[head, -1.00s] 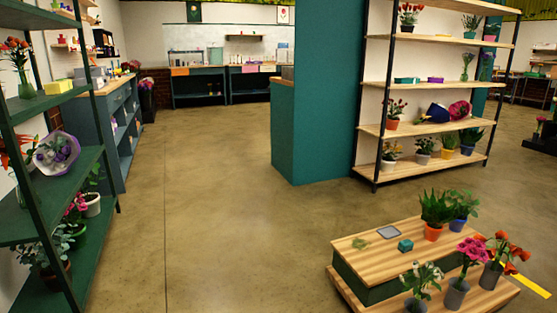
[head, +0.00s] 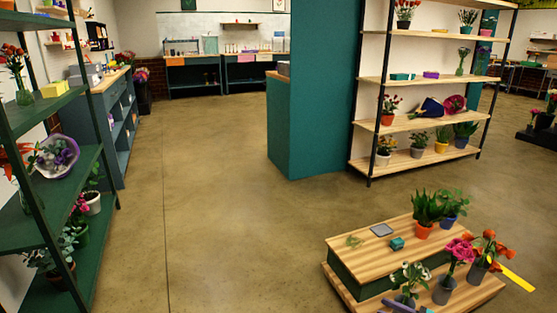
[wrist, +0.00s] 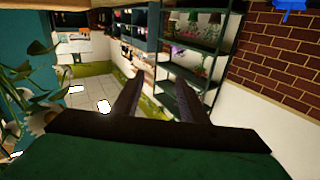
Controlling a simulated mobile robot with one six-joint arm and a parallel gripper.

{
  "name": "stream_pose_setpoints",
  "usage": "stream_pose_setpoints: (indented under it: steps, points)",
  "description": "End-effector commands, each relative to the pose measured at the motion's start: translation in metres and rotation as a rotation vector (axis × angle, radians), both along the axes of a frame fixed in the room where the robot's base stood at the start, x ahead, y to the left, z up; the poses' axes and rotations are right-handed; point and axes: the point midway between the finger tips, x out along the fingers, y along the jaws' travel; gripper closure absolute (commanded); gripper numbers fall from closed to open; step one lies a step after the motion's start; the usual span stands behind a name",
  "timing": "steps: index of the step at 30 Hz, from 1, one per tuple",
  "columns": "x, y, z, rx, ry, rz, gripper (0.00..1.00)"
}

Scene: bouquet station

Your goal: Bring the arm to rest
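My gripper (wrist: 158,90) shows in the wrist view with its two dark fingers apart. Nothing is seen between them. White flowers with green leaves (wrist: 38,118) are at the left edge of the wrist view, beside the gripper and outside the fingers. I cannot tell how far away they are. I cannot clearly make out my gripper in the head view.
A low wooden stand (head: 350,262) with several potted plants is at the lower right. A dark green shelf (head: 75,188) is on the left, and a wooden shelf unit (head: 395,168) stands behind the stand. The floor (head: 220,220) between is clear.

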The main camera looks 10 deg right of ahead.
Motion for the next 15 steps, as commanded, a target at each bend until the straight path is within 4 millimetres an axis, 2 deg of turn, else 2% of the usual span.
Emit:
stream_pose_setpoints:
  steps: [1, 3, 15]
  points:
    - [0.008, 0.020, 0.015, 0.010, -0.002, 0.019, 0.61]
    - [0.018, 0.042, 0.024, 0.021, -0.003, 0.031, 0.61]
    - [0.079, 0.155, 0.070, 0.059, 0.000, -0.017, 0.61]
